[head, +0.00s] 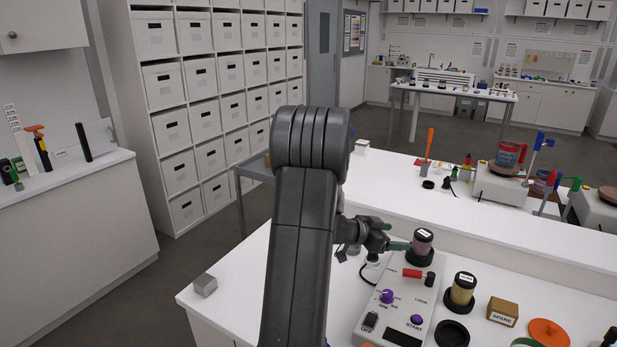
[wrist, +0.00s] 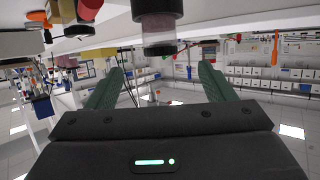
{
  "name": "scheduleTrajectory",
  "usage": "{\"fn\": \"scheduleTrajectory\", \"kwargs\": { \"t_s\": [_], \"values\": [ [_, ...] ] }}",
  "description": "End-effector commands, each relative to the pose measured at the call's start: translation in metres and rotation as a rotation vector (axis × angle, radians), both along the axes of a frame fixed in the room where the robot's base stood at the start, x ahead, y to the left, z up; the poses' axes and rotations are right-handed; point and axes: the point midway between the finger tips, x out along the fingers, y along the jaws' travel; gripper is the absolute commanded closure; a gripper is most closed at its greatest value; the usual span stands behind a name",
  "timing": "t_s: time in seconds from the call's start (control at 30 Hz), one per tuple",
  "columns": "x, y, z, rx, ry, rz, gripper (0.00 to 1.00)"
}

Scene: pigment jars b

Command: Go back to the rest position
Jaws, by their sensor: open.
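My gripper (head: 398,246) is at the middle right in the head view, level and pointing right, with a dark green finger showing. In the wrist view my gripper (wrist: 160,82) is open, its two green fingers wide apart with nothing touching them. A jar with a mauve filling (head: 422,243) stands upright in a black ring holder just beyond the fingertips. It also shows upside down in the wrist view (wrist: 157,33), lined up with the gap between the fingers. I cannot tell how far it sits from them. My arm hides part of the bench.
A grey control box (head: 397,306) with purple knobs and a red-handled lever lies below my gripper. A yellowish jar (head: 462,289), a SPARE block (head: 502,313) and an orange lid (head: 549,332) are to the right. A small grey cube (head: 205,285) sits at the bench's left.

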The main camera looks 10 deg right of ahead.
Motion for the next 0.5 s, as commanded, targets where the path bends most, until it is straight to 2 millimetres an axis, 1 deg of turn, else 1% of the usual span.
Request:
{"fn": "scheduleTrajectory", "kwargs": {
  "t_s": [0.03,0.3,0.5],
  "values": [
    [0.000,-0.009,-0.002,0.001,0.002,-0.004,0.24],
    [0.008,-0.059,-0.020,0.001,0.002,-0.003,0.24],
    [0.014,-0.092,-0.033,0.001,0.001,-0.002,0.24]
  ]
}}
